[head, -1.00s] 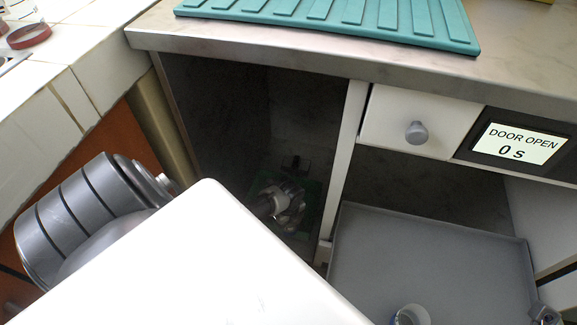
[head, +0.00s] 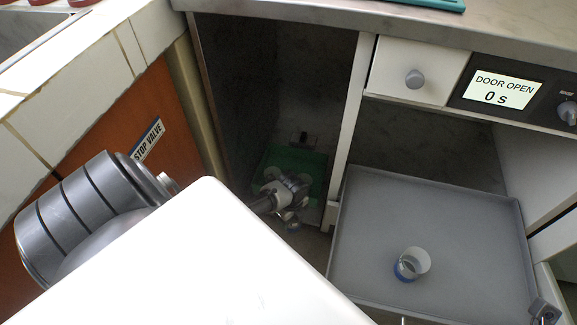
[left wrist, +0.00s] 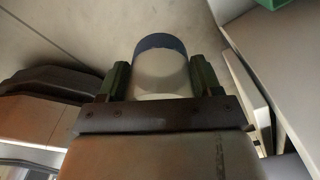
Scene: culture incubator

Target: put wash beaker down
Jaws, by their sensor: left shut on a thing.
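The wash beaker (left wrist: 160,66), pale with a dark blue band at its far end, sits between the green-padded fingers of my left gripper (left wrist: 163,82) in the left wrist view. The gripper is shut on it. The fingers and held beaker cannot be made out clearly there, so contact with a surface cannot be told. My right gripper is not in view.
A grey tray (head: 460,240) lies right of the compartment, carrying another small white-and-blue beaker (head: 411,264). A divider post (head: 352,120) stands between them. A drawer (head: 415,72) and a display (head: 500,90) reading "DOOR OPEN 0 s" are above. Much of the tray is bare.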

